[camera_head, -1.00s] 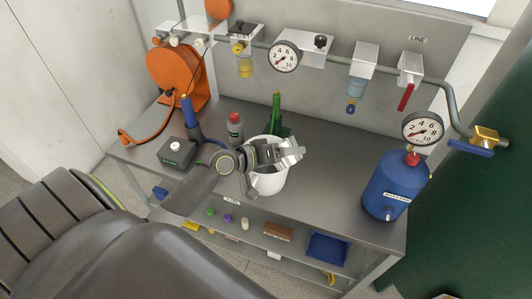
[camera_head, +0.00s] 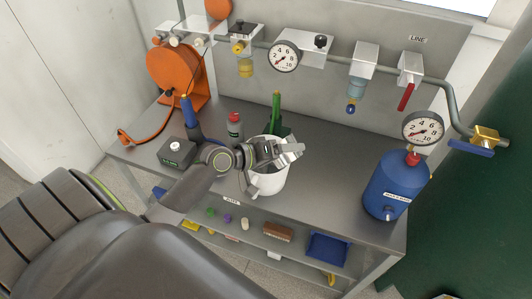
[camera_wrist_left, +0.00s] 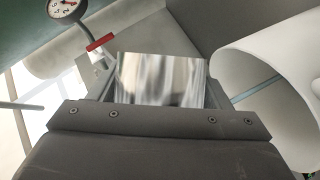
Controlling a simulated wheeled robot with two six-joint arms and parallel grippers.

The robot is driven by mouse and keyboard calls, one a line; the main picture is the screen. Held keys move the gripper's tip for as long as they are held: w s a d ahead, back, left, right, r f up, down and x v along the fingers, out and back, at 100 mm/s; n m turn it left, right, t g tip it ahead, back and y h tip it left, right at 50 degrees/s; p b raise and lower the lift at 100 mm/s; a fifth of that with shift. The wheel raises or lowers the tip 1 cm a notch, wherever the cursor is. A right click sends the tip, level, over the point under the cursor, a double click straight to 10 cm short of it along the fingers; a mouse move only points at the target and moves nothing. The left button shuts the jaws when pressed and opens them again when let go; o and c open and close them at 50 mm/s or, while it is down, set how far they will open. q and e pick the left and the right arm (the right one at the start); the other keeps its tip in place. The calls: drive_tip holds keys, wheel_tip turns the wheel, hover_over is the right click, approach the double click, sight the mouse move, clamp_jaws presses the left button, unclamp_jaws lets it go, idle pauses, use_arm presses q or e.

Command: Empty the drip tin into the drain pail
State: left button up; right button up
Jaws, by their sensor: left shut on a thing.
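The white drain pail (camera_head: 270,184) stands upright on the grey bench, near its front middle. It also shows as a large white curved wall at the right of the left wrist view (camera_wrist_left: 268,95). My left gripper (camera_head: 281,151) is above the pail's mouth and covers part of its rim. It is shut on the drip tin, a shiny metal piece that fills the space between the fingers in the left wrist view (camera_wrist_left: 160,80). The inside of the tin and the pail's contents are hidden. My right gripper is not in view.
A green bottle (camera_head: 276,112) stands behind the pail, and a grey bottle with a red cap (camera_head: 234,128) is left of it. A blue tank (camera_head: 391,187) with a gauge stands at the right. Bench between pail and tank is clear.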

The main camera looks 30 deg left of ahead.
use_arm(q)
drive_tip(key=shift+a+r+n+h, duration=0.1)
drive_tip(key=shift+r+n+h, duration=0.2)
drive_tip(key=shift+n, duration=0.1)
idle(0.7)
drive_tip(key=shift+w+a+f+n+h+b, duration=0.1)
drive_tip(key=shift+a+f+n+h+b, duration=0.1)
drive_tip(key=shift+f+n+h+b, duration=0.6)
idle(0.5)
drive_tip(key=shift+w+a+r+n+b, duration=0.15)
drive_tip(key=shift+a+r+n+b, duration=0.15)
drive_tip(key=shift+a+b, duration=0.25)
drive_tip(key=shift+w+a+r+n+b, duration=0.2)
drive_tip(key=shift+a+r+b, duration=0.2)
drive_tip(key=shift+b, duration=0.2)
drive_tip(key=shift+a+f+n+t+h+b, duration=0.4)
drive_tip(key=shift+n+b, duration=0.4)
drive_tip(key=shift+b, duration=0.5)
idle(0.5)
